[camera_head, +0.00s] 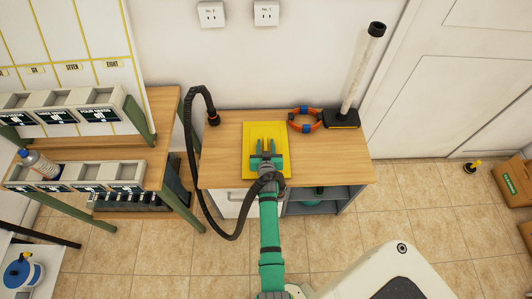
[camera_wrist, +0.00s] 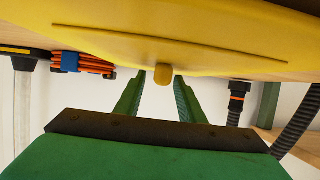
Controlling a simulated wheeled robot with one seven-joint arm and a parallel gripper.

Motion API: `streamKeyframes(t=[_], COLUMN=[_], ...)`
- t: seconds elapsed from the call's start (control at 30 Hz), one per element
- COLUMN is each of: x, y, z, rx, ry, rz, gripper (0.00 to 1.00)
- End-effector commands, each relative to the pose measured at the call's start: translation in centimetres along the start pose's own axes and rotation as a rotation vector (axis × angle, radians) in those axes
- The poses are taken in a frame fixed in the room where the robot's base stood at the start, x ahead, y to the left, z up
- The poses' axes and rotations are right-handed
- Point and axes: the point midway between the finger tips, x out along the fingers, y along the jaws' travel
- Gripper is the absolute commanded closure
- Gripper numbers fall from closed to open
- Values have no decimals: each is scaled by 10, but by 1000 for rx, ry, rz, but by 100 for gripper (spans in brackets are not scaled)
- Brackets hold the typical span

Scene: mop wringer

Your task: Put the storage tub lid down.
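The storage tub lid is a yellow rectangular panel (camera_head: 254,131), flat over the wooden top of the low cabinet in the head view. It fills the top of the wrist view (camera_wrist: 220,28), with a small yellow knob (camera_wrist: 162,76) on it. I see no clear gap between lid and wood. My gripper (camera_head: 266,146) is over the lid's middle. In the wrist view its two green fingers (camera_wrist: 160,78) stand apart on either side of the knob, with a gap on each side. They do not appear closed on it.
The cabinet top (camera_head: 222,150) has bare wood left of the lid. An orange ring-shaped item (camera_head: 304,121) and a black-based white pole (camera_head: 359,75) are to the right. A black hose (camera_head: 190,135) hangs over the left edge. A shelf with bins (camera_head: 75,110) stands left.

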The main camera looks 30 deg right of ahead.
Motion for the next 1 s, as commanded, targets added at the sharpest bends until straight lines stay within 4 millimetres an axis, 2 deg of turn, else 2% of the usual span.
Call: streamKeyframes(t=[0.4, 0.6, 0.73, 1.0], x=[-75, -102, -110, -115], y=[0, 0, 0, -2], z=[1, 0, 0, 1], rx=[-2, 0, 0, -2], ry=[-1, 0, -1, -1], rz=[0, 0, 0, -3], gripper=[64, 64, 64, 64])
